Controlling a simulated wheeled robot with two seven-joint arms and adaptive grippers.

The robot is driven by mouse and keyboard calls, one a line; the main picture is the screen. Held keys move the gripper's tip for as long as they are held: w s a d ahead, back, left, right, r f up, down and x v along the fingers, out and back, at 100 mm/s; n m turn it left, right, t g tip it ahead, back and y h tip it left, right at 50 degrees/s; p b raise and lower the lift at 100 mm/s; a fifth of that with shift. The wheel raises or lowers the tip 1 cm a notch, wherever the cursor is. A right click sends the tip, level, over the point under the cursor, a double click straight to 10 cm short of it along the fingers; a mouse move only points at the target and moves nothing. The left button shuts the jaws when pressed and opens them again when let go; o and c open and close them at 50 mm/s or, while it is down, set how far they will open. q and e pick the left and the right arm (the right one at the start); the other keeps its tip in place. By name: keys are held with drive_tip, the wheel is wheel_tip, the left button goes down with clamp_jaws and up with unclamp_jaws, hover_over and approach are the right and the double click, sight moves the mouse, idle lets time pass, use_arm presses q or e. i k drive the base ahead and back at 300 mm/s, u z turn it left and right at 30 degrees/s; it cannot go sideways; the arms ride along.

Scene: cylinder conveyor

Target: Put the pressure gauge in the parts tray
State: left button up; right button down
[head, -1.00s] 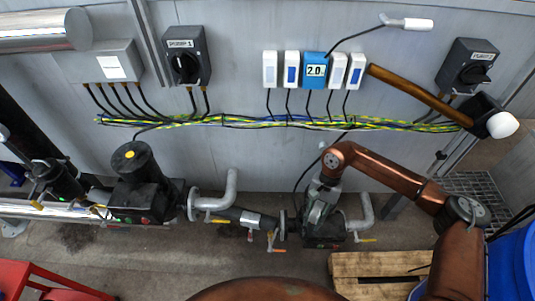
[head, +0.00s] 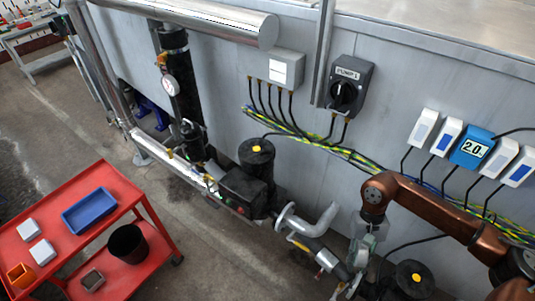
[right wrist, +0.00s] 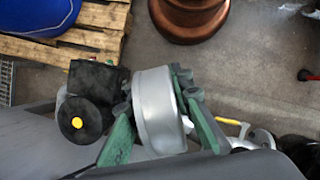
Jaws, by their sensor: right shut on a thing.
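My right gripper (head: 362,256) is low in front of the wall at the lower right of the head view, over the pipework. In the right wrist view its green fingers (right wrist: 163,118) are shut around a silver drum-shaped casing, which looks like the pressure gauge (right wrist: 157,108); its dial face is turned away. A blue tray (head: 66,222), which looks like the parts tray, lies on the red cart's top at the lower left of the head view, far left of the gripper. Its inside looks empty. My left gripper is not in view.
The red cart (head: 120,186) also holds white boxes (head: 41,252), an orange bin (head: 20,275) and, lower, a black bucket (head: 127,243). A pump (head: 256,160) and pipes stand between gripper and cart. Another round dial (head: 171,86) is on a black column. Floor beside the cart is clear.

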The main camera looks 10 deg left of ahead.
sight(93, 212)
drive_tip(key=u, duration=1.75)
drive_tip(key=i, duration=1.75)
drive_tip(key=u, duration=1.4)
